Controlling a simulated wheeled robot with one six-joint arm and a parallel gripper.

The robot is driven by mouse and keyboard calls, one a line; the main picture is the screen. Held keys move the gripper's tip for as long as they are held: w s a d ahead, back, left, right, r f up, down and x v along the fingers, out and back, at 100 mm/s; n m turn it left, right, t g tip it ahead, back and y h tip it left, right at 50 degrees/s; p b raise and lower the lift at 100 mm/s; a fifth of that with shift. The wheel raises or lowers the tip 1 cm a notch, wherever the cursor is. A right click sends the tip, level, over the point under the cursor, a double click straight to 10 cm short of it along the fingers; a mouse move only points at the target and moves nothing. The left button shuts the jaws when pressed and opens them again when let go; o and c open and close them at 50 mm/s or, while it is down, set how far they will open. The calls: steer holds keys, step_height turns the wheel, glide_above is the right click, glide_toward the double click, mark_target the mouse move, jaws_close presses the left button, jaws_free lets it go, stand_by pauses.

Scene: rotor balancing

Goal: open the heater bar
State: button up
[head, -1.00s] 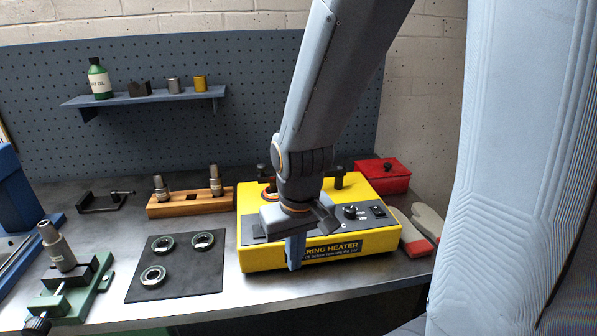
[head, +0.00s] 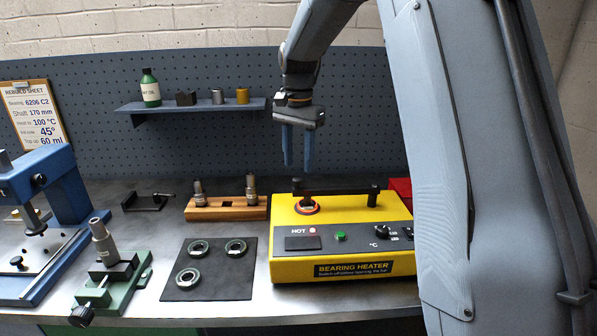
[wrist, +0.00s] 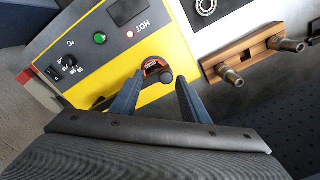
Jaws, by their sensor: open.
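The yellow bearing heater (head: 345,285) stands on the bench. Its black heater bar (head: 340,190) lies across the top, from a knob at the left to a post at the right. A ring with an orange-red edge (head: 307,206) sits below the bar's left end. My gripper (head: 298,166) is open and empty, pointing down above the bar's left end. In the wrist view my fingers (wrist: 158,108) appear on either side of the bar's knob end (wrist: 166,76). Part of the bar is hidden there behind a finger.
The heater panel has a HOT label, a green button (head: 340,237) and a dial. A wooden block with two metal posts (head: 228,207) and a dark mat (head: 207,285) with bearings are to the left. A red box (head: 402,188) is at the right, partly hidden by my arm.

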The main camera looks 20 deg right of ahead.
mark_target(297, 179)
steer(key=shift+w+d+r+m, duration=0.1)
steer(key=shift+w+r+m, duration=0.3)
steer(key=shift+w, duration=0.2)
steer(key=shift+w+d+r+m, duration=0.1)
steer(key=shift+w+r+m, duration=0.25)
steer(key=shift+w, duration=0.25)
steer(key=shift+f+p, duration=1.4)
steer(key=shift+f, duration=2.35)
jaws_close()
